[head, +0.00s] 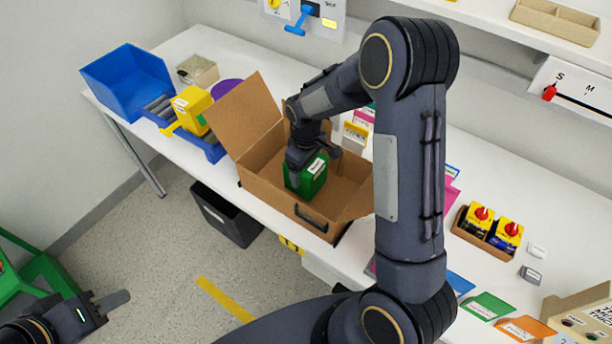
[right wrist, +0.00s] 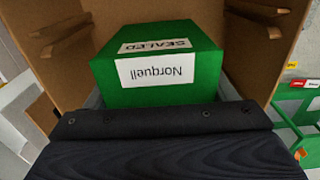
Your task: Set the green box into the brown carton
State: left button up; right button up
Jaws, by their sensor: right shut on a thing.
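The green box (head: 307,182), with white labels, is inside the opening of the brown carton (head: 283,207), near its front-left part. Whether it touches the carton floor cannot be told. My right gripper (head: 308,165) reaches down from above and is shut on the green box. In the right wrist view the green box (right wrist: 160,55) reads "Norquell" and "SEALED", with brown carton walls (right wrist: 55,70) on both sides. The carton's flaps stand open. My left gripper (head: 105,303) is at the lower left, over the floor and away from the table; its finger gap is not clear.
A blue bin (head: 128,82) and a yellow box (head: 191,108) stand left of the carton. A small tray (head: 470,238) with red-knobbed yellow switches is at right. A black bin (head: 226,215) is on the floor. My right arm crosses the table's middle.

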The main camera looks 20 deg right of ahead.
jog(key=shift+f, duration=0.85)
jog(key=shift+f, duration=0.15)
jog(key=o, duration=1.3)
jog(key=shift+c, duration=0.2)
notch_tip(320, 180, up, 12)
jog(key=shift+r+b, duration=0.15)
jog(key=shift+b, duration=0.4)
jog(key=shift+s+a, duration=0.1)
jog(key=shift+s, duration=0.05)
